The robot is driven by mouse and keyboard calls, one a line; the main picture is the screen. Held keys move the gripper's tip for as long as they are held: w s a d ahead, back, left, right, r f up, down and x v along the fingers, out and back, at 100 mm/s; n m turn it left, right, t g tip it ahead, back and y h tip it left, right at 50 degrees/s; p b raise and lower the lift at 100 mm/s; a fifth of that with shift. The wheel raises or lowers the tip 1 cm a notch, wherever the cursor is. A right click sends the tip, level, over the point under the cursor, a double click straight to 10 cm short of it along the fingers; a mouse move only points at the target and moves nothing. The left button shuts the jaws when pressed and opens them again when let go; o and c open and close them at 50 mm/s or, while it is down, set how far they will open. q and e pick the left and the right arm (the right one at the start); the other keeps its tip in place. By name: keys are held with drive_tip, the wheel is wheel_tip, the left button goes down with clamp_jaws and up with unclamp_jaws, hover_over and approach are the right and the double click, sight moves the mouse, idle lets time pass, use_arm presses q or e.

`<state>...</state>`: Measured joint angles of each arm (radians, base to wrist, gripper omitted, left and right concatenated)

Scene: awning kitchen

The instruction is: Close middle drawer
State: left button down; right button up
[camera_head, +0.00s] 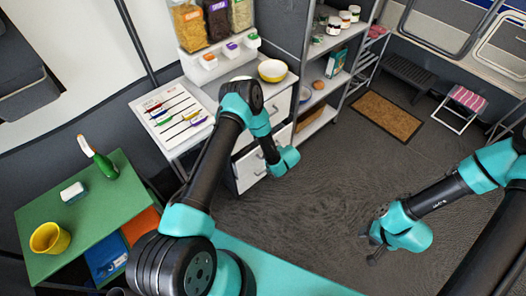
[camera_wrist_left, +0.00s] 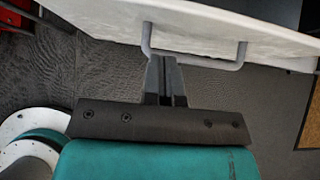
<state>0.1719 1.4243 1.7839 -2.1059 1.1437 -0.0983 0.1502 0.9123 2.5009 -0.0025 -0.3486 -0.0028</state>
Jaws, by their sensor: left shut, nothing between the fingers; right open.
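The white drawer unit (camera_head: 279,106) stands below the counter at the centre of the head view. A lower white drawer front (camera_head: 247,172) shows beside my left arm, partly hidden by it; I cannot tell how far it is out. In the left wrist view, a white drawer front (camera_wrist_left: 215,25) with a grey bar handle (camera_wrist_left: 205,63) is close ahead. My left gripper (camera_wrist_left: 165,62) is shut and empty, its tips at the left part of the handle; contact is unclear. My right gripper (camera_head: 372,246) is open and empty over the floor, away from the drawers.
A yellow bowl (camera_head: 272,70) sits on top of the unit. Open shelves (camera_head: 318,95) stand to its right. A green table (camera_head: 90,225) with a bottle (camera_head: 105,166) and yellow cup (camera_head: 50,238) is at the left. The floor right of the drawers is clear to the brown mat (camera_head: 386,116).

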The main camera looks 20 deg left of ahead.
use_arm(q)
drive_tip(key=v, duration=0.9)
drive_tip(key=shift+d+r, duration=0.15)
drive_tip(key=shift+r, duration=0.25)
